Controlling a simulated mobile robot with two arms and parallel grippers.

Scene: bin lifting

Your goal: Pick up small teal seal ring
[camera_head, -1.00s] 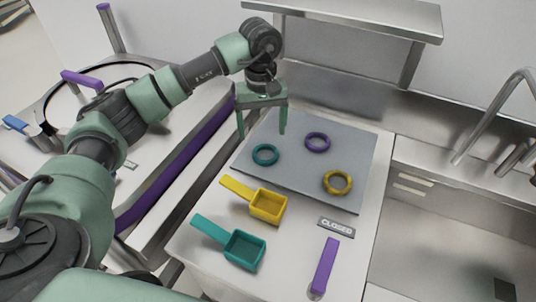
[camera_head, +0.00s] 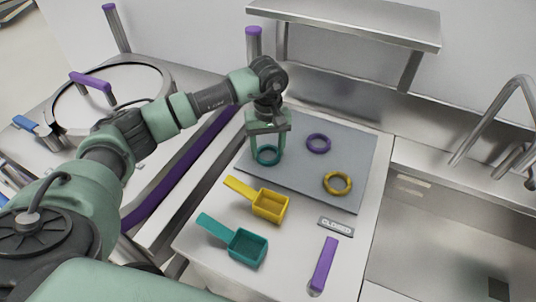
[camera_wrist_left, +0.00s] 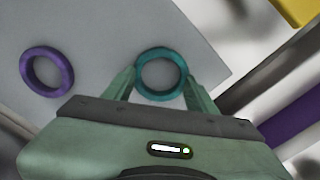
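The teal seal ring (camera_head: 268,155) lies on the grey mat (camera_head: 300,178), near its left edge. In the left wrist view the ring (camera_wrist_left: 162,51) is between the tips of my left gripper's fingers. My left gripper (camera_head: 267,157) points down over the ring in the head view. Its fingers (camera_wrist_left: 160,85) are open, one on each side of the ring. I cannot tell whether either finger touches it. My right gripper is not in view.
A purple ring (camera_head: 318,142) and a yellow ring (camera_head: 337,183) lie on the same mat. A yellow scoop (camera_head: 270,205), a teal scoop (camera_head: 246,246), a "CLOSED" sign (camera_head: 336,226) and a purple bar (camera_head: 323,264) lie in front. A sink (camera_head: 450,220) is at right.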

